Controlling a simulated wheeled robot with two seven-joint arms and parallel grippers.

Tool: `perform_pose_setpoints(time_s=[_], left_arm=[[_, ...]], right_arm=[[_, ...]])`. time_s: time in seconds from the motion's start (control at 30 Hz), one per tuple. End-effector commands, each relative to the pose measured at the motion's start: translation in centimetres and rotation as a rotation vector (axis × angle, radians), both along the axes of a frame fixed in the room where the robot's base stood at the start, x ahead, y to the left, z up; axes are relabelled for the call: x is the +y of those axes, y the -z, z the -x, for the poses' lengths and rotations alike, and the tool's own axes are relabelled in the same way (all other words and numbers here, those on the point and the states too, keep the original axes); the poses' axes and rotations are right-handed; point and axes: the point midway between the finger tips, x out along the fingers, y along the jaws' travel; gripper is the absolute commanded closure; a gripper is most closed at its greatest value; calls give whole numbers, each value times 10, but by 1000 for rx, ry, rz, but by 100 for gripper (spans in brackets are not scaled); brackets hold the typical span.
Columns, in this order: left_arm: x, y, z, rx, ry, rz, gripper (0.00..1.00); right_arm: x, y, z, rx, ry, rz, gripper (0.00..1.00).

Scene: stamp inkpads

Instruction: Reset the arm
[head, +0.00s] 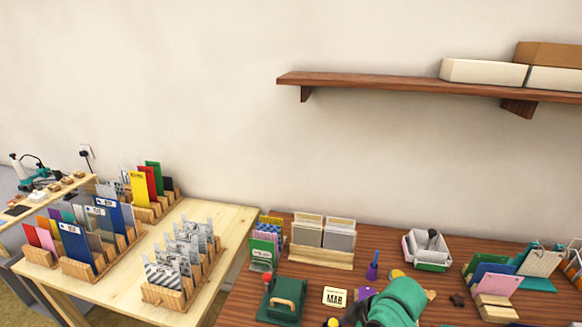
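A purple pointed stamp (373,266) stands upright behind.
The dark wooden table (240,303) also holds a grey-white tray (428,262) and wooden card holders (320,255). A light wooden table (207,291) at left carries several card racks. A wall shelf (400,87) with boxes hangs above.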

Motion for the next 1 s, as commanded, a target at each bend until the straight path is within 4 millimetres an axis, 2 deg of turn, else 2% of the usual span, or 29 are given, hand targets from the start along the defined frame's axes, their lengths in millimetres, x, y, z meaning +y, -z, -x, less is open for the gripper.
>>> perform_pose_setpoints(time_s=[0.03, 0.17, 0.37, 0.53, 0.8, 0.87, 1.0], left_arm=[[0, 0, 0, 0, 0, 0, 37], [0, 0, 0, 0, 0, -1, 37], [1, 0, 1, 1, 1, -1, 37], [0, 0, 1, 1, 1, 0, 37], [0, 0, 1, 1, 1, 0, 37], [0, 0, 1, 1, 2, 0, 37], [0, 0, 0, 1, 2, 0, 37]], right_arm=[[2, 4, 13, 9, 82, -18, 8], [-15, 8, 36, 22, 315, -17, 8], [-59, 13, 77, 57, 648, 27, 8], [-105, 13, 120, 90, 915, 105, 8], [-102, 105, 107, 122, 900, 129, 8], [-102, 128, 109, 133, 897, 135, 8], [-102, 189, 120, 157, 888, 149, 8]])
